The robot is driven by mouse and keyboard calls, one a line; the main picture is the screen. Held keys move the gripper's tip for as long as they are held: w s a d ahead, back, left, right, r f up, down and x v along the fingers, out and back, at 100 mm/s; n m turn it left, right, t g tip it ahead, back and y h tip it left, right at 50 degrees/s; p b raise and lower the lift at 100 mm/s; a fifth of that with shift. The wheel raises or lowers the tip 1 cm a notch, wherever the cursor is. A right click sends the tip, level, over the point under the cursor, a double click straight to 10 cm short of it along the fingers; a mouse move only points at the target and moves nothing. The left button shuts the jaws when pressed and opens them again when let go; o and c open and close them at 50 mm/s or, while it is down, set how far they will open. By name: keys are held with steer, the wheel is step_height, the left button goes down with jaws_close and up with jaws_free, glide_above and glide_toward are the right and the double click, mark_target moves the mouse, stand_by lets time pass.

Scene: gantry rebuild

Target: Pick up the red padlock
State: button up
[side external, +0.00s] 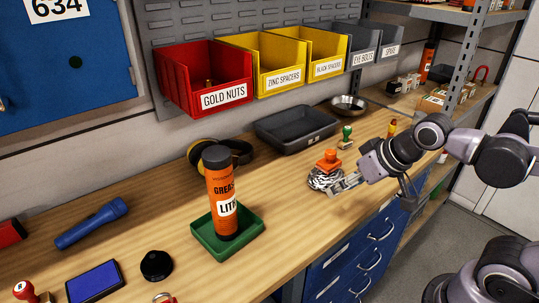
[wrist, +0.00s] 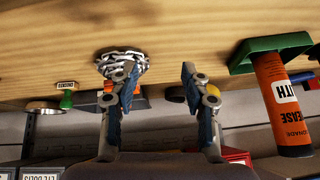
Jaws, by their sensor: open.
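A small red object with a metal loop, likely the red padlock (side external: 165,298), is cut off by the bottom edge of the side view, far from my gripper. My gripper (side external: 345,183) is low over the bench, beside a pile of chain (side external: 318,181) with an orange object (side external: 328,161) on or behind it. In the wrist view my gripper (wrist: 159,74) is open with nothing between the fingers. The chain (wrist: 122,61) there is partly behind the left finger. I see no padlock clearly in the wrist view.
A grease tube (side external: 220,190) stands in a green tray (side external: 205,240) mid-bench. A black tray (side external: 296,127), green-handled stamp (side external: 346,135) and metal bowl (side external: 348,105) lie behind the gripper. A blue flashlight (side external: 92,223), blue pad (side external: 94,281) and black knob (side external: 156,265) lie front left.

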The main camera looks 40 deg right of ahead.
steer(key=w+a+r+m+g+y, duration=0.2)
steer(key=a+m, duration=0.5)
steer(key=a, duration=0.6)
steer(key=w+a+r+m+g+y, duration=0.2)
steer(key=a+m, duration=0.5)
steer(key=a, duration=0.7)
steer(key=a+f+m, duration=0.1)
steer(key=a, duration=0.3)
steer(key=s+a+f+m+g, duration=0.1)
steer(key=a+f, duration=0.1)
steer(key=a, duration=0.2)
steer(key=s+a+f+m+g, duration=0.1)
steer(key=a+f+m, duration=0.1)
steer(key=a, duration=0.1)
steer(key=shift+s+a+f, duration=0.2)
steer(key=shift+a+f, duration=0.05)
steer(key=shift+a, duration=0.15)
steer(key=shift+w+x, duration=0.15)
steer(key=shift+x, duration=1.2)
steer(key=shift+w+x, duration=0.15)
steer(key=shift+x, duration=1.2)
jaws_close()
